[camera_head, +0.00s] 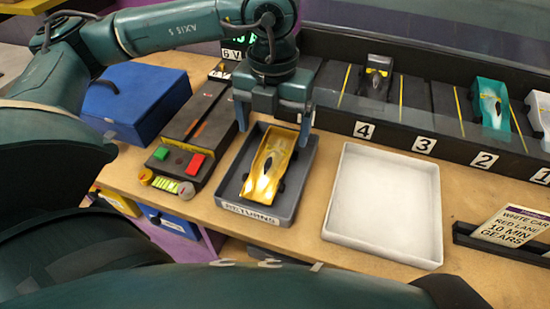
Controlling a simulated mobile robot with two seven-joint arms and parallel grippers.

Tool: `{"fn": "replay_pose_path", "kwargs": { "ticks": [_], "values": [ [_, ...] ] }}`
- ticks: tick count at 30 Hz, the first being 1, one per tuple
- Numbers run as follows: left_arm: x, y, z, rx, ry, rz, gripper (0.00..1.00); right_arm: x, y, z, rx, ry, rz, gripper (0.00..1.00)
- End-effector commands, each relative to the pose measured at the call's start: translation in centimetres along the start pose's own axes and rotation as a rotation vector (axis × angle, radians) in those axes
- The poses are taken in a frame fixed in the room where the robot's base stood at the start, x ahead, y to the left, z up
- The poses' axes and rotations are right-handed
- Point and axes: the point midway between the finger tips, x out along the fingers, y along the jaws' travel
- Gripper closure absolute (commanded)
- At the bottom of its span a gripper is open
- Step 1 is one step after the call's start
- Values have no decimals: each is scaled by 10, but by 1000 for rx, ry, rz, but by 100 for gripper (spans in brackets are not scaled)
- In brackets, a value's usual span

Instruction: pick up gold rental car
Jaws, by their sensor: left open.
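The gold car (267,165) lies in a grey labelled tray (290,208) in the middle of the head view, its nose toward me. My left gripper (273,130) points down over the far end of the tray. Its two fingers are spread apart, one on each side of the car's far end. The fingers and palm hide part of that end, and I cannot tell whether they touch the car. My right gripper does not show.
An empty white tray (432,215) lies right of the grey tray. A blue box (135,95) and a control box with red (195,164) and green buttons stand left. Numbered lanes behind hold a dark car (375,76) and a teal car (491,103). A sign (512,228) stands right.

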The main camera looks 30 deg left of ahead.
Motion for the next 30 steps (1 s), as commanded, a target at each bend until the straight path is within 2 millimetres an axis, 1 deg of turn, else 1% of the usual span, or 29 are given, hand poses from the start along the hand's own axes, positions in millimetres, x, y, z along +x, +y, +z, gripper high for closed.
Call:
{"fn": "replay_pose_path", "kwargs": {
  "ticks": [1, 3, 6, 13, 18, 21, 25, 30],
  "values": [
    [10, 0, -1, 0, 5, 1, 13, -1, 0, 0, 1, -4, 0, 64],
    [22, 0, -1, 2, 5, 0, 13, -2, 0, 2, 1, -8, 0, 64],
    [35, 0, 0, 3, 3, -1, 13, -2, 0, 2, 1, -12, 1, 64],
    [51, 2, 2, 2, 3, -2, 13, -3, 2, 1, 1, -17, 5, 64],
    [76, 8, 6, 2, 5, -1, 13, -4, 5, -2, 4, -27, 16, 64],
    [89, 7, 6, 3, 3, -3, 13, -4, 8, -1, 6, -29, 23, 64],
    [96, 7, 6, 4, 3, -4, 13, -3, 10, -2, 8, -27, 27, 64],
    [96, 7, 6, 4, 3, -4, 13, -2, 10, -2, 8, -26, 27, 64]
  ]
}}
